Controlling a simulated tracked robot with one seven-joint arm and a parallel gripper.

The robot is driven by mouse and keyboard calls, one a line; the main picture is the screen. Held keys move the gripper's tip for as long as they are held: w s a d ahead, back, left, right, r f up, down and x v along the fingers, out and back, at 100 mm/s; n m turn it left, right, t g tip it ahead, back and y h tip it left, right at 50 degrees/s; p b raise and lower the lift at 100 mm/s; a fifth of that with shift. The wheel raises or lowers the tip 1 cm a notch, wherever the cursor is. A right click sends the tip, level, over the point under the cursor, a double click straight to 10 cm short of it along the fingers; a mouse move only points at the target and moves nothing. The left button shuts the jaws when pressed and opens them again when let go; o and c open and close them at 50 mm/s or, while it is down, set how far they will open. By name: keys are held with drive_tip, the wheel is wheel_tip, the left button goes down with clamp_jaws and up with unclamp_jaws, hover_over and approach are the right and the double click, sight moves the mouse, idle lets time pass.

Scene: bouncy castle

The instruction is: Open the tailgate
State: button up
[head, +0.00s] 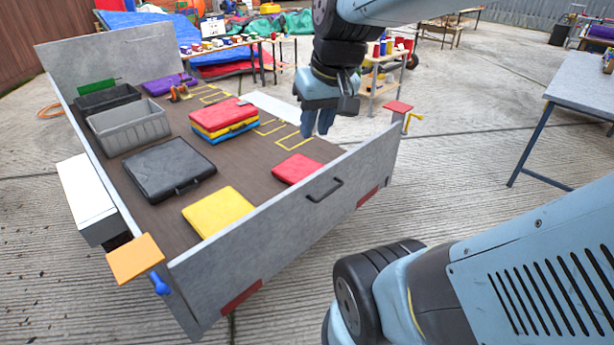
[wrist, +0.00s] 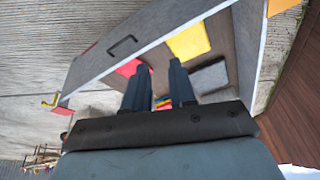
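The tailgate (head: 290,205) is a grey panel standing upright across the near end of the trailer, with a black handle (head: 324,190) on its outer face. An orange plate (head: 135,259) with a blue lever (head: 159,284) is at its left corner. A red plate (head: 398,107) with a yellow lever (head: 413,120) is at its right corner. My gripper (head: 318,130) points down above the trailer bed, behind the tailgate and apart from it. In the wrist view my gripper (wrist: 158,68) has its fingers apart with nothing held; the tailgate (wrist: 150,38) and handle (wrist: 123,45) show ahead.
The bed holds a yellow case (head: 218,210), a red case (head: 297,169), a black case (head: 168,168), stacked cases (head: 223,120) and a grey crate (head: 130,127). A table (head: 580,85) stands at right. The concrete immediately right of the tailgate is clear.

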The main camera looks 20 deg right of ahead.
drive_tip(key=w+d+f+m+g+y, duration=0.1)
drive_tip(key=w+d+f+m+y, duration=0.1)
drive_tip(key=w+d+f+y, duration=0.5)
drive_tip(key=w+d+f+m+g+y, duration=0.1)
drive_tip(key=w+d+f, duration=0.4)
drive_tip(key=f, duration=0.7)
drive_tip(key=m+t+y, duration=0.2)
drive_tip(key=m+t, duration=0.5)
drive_tip(key=t, duration=0.3)
approach(331, 191)
drive_tip(key=x, duration=1)
drive_tip(key=shift+w+a+f, duration=0.1)
drive_tip(key=shift+f, duration=0.3)
clamp_jaws()
